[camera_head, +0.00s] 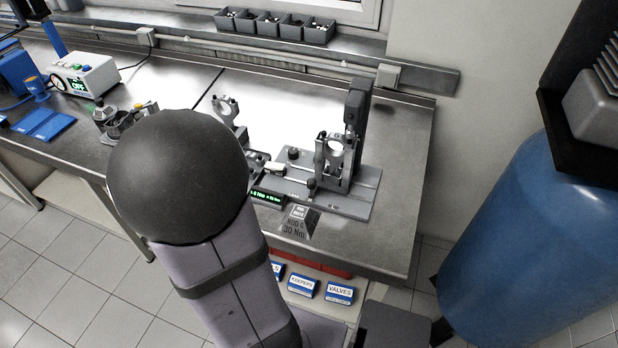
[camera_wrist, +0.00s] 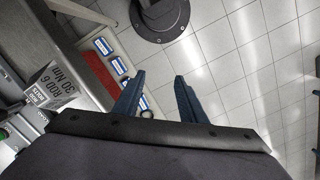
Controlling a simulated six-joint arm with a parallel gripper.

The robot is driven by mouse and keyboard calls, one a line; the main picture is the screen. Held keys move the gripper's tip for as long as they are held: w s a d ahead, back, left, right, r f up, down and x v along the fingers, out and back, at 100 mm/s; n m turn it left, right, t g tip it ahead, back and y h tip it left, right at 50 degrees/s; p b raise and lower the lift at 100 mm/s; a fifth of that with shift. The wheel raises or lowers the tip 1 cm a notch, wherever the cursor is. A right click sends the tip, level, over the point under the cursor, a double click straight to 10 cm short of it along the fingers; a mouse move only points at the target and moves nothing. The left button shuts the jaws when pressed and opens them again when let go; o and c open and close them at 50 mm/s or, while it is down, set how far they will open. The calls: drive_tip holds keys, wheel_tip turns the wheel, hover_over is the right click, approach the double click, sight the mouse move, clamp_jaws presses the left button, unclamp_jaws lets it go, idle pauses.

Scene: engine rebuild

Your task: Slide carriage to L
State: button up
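A grey fixture (camera_head: 345,205) with a flat slotted base stands at the right end of the metal bench. A dark upright carriage (camera_head: 356,105) rises at its back, and a connecting rod with a round eye (camera_head: 336,146) stands in front of it. A small green display (camera_head: 267,197) sits at the fixture's front left. I cannot make out an L mark. My gripper shows in the wrist view (camera_wrist: 157,98) with its two blue fingers apart and nothing between them. It points down at the tiled floor, off the bench's front edge. My own arm hides part of the bench in the head view.
A sign reading ROD 6, 30 Nm (camera_head: 297,222) stands at the bench's front edge. Labelled blue boxes (camera_head: 340,292) sit on a shelf below. A blue tank (camera_head: 530,225) stands at right. A control box (camera_head: 85,75) and blue parts lie at left. Small bins (camera_head: 275,24) line the sill.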

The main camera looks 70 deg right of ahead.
drive_tip(key=shift+m+h, duration=0.6)
drive_tip(key=shift+m, duration=0.2)
drive_tip(key=s+d, duration=0.1)
drive_tip(key=d, duration=0.4)
drive_tip(key=s+d, duration=0.2)
drive_tip(key=d, duration=0.4)
drive_tip(key=s+d+r, duration=0.1)
drive_tip(key=d, duration=0.4)
drive_tip(key=shift+s+d, duration=0.25)
drive_tip(key=shift+s, duration=0.05)
drive_tip(key=d+r+n+g+h, duration=0.1)
drive_tip(key=d+r+n, duration=0.25)
drive_tip(key=d, duration=0.25)
drive_tip(key=n+g+h, duration=0.1)
drive_tip(key=n+h, duration=0.1)
drive_tip(key=n, duration=1)
approach(311, 181)
drive_tip(key=shift+d+f+n, duration=0.2)
drive_tip(key=shift+f+n, duration=0.05)
drive_tip(key=shift+n, duration=0.4)
drive_tip(key=shift+d+f+n, duration=0.2)
drive_tip(key=shift+n, duration=0.4)
drive_tip(key=shift+f, duration=0.1)
drive_tip(key=shift+p+x, duration=0.6)
drive_tip(key=shift+x, duration=2.95)
drive_tip(key=shift+s+a, duration=0.1)
